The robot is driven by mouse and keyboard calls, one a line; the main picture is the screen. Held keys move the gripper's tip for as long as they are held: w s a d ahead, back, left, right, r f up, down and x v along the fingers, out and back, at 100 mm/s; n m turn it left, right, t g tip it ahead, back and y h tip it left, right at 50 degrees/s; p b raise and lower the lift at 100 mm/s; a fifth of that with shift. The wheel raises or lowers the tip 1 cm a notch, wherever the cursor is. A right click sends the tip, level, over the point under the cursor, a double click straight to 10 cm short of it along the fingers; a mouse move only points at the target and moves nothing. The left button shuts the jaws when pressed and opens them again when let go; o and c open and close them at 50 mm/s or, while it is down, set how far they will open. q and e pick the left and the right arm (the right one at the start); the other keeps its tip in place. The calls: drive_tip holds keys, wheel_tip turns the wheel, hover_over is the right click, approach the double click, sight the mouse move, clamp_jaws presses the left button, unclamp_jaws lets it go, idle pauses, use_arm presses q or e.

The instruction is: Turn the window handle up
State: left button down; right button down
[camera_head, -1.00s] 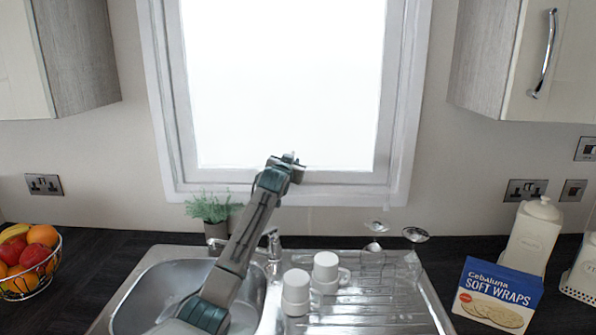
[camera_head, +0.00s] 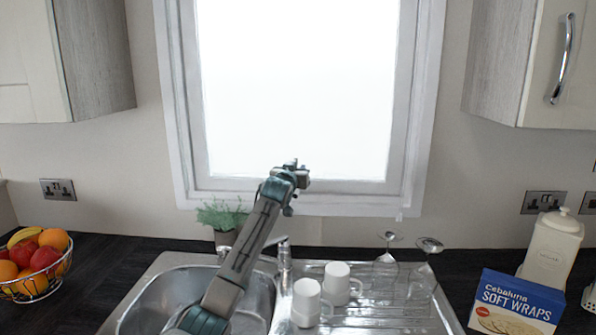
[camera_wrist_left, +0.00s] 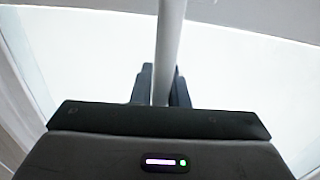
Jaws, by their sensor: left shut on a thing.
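The window (camera_head: 300,90) is a bright pane in a white frame (camera_head: 185,130) above the sink. My left gripper (camera_head: 293,166) is at the lower part of the window, near the bottom frame bar. In the left wrist view the window handle (camera_wrist_left: 170,40) is a slim pale bar. It runs from the top edge down between the dark fingers of my left gripper (camera_wrist_left: 160,84), which are shut on it. In the head view the gripper hides the handle, so its angle there cannot be told. My right gripper is not in view.
Below are a sink (camera_head: 185,262) with a tap (camera_head: 284,256), white mugs (camera_head: 306,300) and upturned glasses (camera_head: 420,280). A plant (camera_head: 222,215) stands behind the sink. A fruit basket (camera_head: 35,286) is left, a wraps box (camera_head: 515,303) right. Wall cupboards (camera_head: 95,55) flank the window.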

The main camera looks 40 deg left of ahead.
use_arm(q)
drive_tip(key=c, duration=1.4)
unclamp_jaws()
drive_tip(key=shift+a, duration=0.1)
drive_tip(key=v, duration=1.1)
